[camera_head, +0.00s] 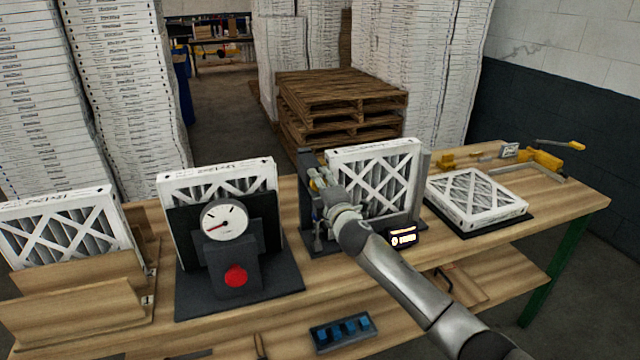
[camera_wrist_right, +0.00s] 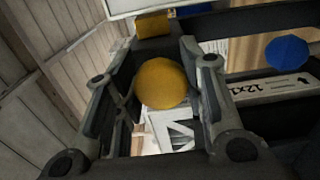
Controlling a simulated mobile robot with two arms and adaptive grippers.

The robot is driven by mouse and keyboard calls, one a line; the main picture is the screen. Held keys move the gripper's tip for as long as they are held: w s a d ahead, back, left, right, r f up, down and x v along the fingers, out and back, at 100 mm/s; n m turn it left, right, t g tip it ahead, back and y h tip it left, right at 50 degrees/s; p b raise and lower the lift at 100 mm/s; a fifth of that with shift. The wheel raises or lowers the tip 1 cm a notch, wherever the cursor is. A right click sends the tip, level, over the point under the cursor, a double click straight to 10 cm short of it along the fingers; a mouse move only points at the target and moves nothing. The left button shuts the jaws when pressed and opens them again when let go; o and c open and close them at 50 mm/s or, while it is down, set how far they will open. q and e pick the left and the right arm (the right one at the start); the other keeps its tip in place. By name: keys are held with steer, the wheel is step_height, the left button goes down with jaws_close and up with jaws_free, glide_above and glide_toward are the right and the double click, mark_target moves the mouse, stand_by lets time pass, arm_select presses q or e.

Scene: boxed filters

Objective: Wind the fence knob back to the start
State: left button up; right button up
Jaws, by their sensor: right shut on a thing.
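My right gripper (camera_head: 322,192) reaches the left side of the dark fixture (camera_head: 306,160) holding an upright boxed filter (camera_head: 375,178). In the right wrist view, my right gripper (camera_wrist_right: 160,62) has its two fingers on either side of a round yellow knob (camera_wrist_right: 161,83) and is shut on it. A blue ball-shaped knob (camera_wrist_right: 287,53) stands apart at the right of that view. The knob is mostly hidden by the gripper in the head view, and its turn position cannot be told. My left gripper is not in view.
A gauge stand (camera_head: 236,235) with a red button is left of the fixture. A small lit display (camera_head: 403,237) sits by its front right. A flat filter (camera_head: 476,197) lies at right, and a blue tray (camera_head: 342,332) is at the front edge. Bench between is clear.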

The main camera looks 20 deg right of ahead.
steer(key=shift+f, duration=0.1)
steer(key=o, duration=1)
steer(key=s, duration=1.2)
steer(key=shift+d, duration=0.25)
